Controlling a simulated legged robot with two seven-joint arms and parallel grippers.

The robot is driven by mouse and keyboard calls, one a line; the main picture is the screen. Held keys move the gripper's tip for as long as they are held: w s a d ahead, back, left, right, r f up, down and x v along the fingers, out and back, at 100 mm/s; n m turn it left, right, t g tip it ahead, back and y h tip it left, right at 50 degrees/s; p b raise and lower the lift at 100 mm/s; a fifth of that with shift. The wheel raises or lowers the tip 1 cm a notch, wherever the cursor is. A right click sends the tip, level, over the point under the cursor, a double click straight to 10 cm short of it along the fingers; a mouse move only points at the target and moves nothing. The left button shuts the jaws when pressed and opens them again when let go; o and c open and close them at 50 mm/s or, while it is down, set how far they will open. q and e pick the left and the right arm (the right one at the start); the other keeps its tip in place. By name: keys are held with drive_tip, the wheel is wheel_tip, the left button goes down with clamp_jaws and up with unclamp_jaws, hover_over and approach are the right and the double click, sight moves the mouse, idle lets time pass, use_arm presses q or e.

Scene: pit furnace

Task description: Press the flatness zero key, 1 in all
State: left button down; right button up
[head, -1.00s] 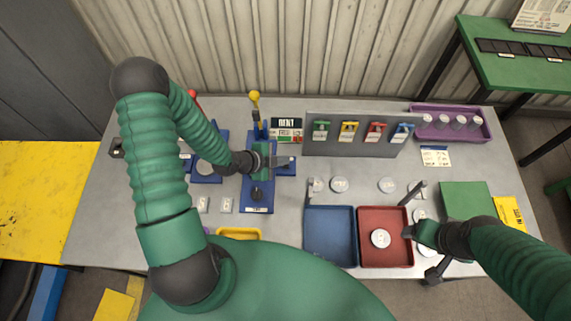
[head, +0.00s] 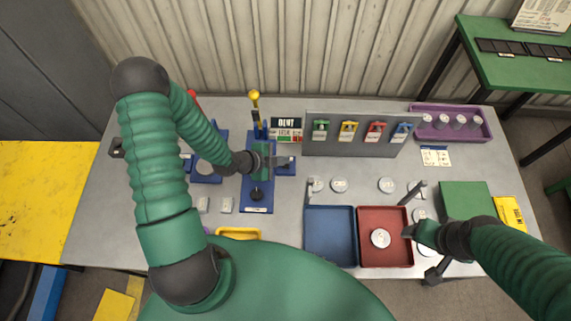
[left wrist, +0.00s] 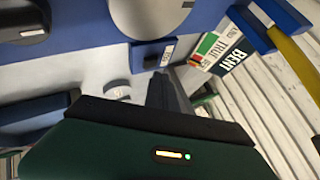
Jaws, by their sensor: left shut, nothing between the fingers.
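The blue gauge stand (head: 258,205) with a yellow-knobbed lever stands left of the table's middle. A small blue box (head: 285,172) juts from its right side; in the left wrist view this labelled box (left wrist: 150,55) lies just beyond my fingertips. Its label is too small to read, so I cannot confirm it as the flatness zero key. My left gripper (head: 288,161) is shut and empty, over or very close to the box; contact cannot be told. My right gripper (head: 408,232) hovers by the red tray's right edge; its jaw opening is unclear.
A BENT/TRUE sign (head: 286,124) stands behind the box. A grey panel (head: 350,146) with coloured clips is to its right. Blue (head: 330,261) and red (head: 386,263) trays are at the front. Pale discs (head: 339,185) lie behind them. A second blue fixture (head: 207,176) is left.

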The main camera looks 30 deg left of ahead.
sight(283, 167)
use_arm(q)
drive_tip(key=shift+f, duration=0.3)
drive_tip(key=shift+f+b, duration=0.45)
drive_tip(key=shift+b, duration=0.15)
drive_tip(key=shift+r, duration=0.2)
idle(0.4)
drive_tip(key=shift+r+p, duration=0.65)
drive_tip(key=shift+p, duration=0.05)
wheel_tip(283, 167, up, 5)
drive_tip(key=p, duration=0.4)
drive_tip(key=shift+r, duration=0.1)
idle(0.5)
